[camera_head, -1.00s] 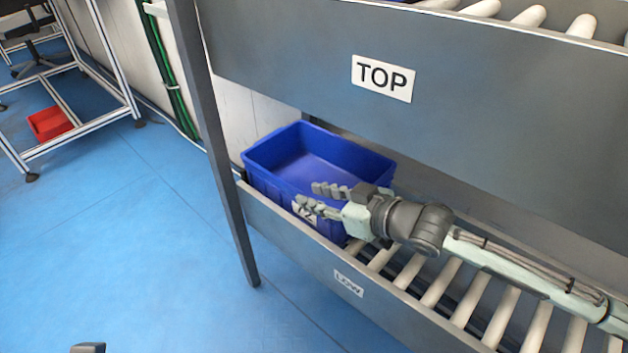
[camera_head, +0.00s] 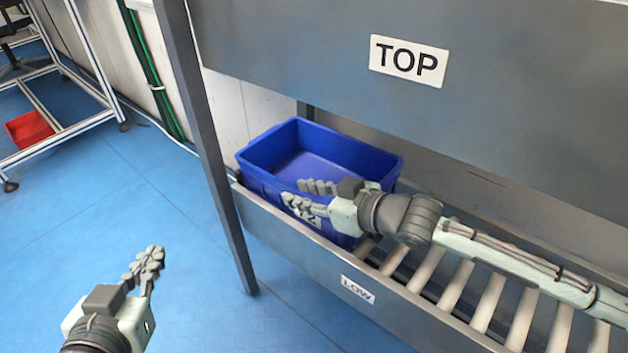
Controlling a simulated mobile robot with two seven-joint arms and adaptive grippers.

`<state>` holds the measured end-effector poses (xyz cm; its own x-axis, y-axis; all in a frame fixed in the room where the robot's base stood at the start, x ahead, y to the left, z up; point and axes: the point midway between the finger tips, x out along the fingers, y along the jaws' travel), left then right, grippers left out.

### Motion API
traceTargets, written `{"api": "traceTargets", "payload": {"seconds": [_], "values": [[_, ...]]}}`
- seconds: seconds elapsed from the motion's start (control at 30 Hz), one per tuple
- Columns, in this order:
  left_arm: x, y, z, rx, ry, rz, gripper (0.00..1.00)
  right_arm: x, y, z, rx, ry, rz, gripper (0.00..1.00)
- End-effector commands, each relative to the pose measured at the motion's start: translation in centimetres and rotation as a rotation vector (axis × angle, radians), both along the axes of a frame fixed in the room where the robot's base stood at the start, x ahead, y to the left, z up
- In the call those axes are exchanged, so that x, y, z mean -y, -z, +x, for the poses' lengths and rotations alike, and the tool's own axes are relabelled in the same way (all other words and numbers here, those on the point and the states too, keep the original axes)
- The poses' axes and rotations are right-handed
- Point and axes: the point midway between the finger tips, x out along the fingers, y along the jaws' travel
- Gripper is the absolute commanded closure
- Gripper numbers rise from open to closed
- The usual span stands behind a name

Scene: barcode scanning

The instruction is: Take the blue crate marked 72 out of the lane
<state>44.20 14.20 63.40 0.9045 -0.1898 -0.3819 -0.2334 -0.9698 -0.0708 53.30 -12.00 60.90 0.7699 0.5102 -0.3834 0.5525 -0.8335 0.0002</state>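The blue crate (camera_head: 390,172) is empty as far as I see and sits upright at the left end of the lower roller lane (camera_head: 462,285), marked LOW. Its white label is on the near side, mostly covered by my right gripper. My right gripper (camera_head: 294,192) reaches in from the right, its fingers spread and pointing left at the crate's near side. Whether they touch the crate I cannot tell. My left gripper (camera_head: 152,257) is low at the left over the floor, apart from the crate; its fingers overlap in view.
The upper lane's grey side panel (camera_head: 300,50), marked TOP, hangs above the lower lane. A dark upright post (camera_head: 215,165) stands just left of the crate. A red bin (camera_head: 28,129) is on a frame at far left. The blue floor between is clear.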

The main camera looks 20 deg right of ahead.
Motion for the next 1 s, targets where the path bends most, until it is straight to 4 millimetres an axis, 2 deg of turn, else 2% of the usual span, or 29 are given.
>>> {"api": "traceTargets", "payload": {"seconds": [0.3, 0.5, 0.53, 1.0], "values": [[0.24, -0.36, 0.12, 0.016, 0.004, -0.007, 1.0, 0.0, 0.01, -0.02, 0.0, 0.0, 0.0, 0.74], [0.23, -0.33, 0.11, 0.015, 0.004, -0.007, 1.0, -0.01, 0.01, -0.01, 0.0, 0.0, 0.0, 0.98], [0.23, -0.33, 0.11, 0.015, 0.004, -0.007, 1.0, -0.01, 0.0, -0.01, 0.0, 0.0, 0.0, 1.0], [0.19, -0.31, 0.11, 0.015, 0.003, -0.007, 1.0, -0.03, -0.21, 0.06, 0.006, -0.001, 0.0, 1.0]]}}
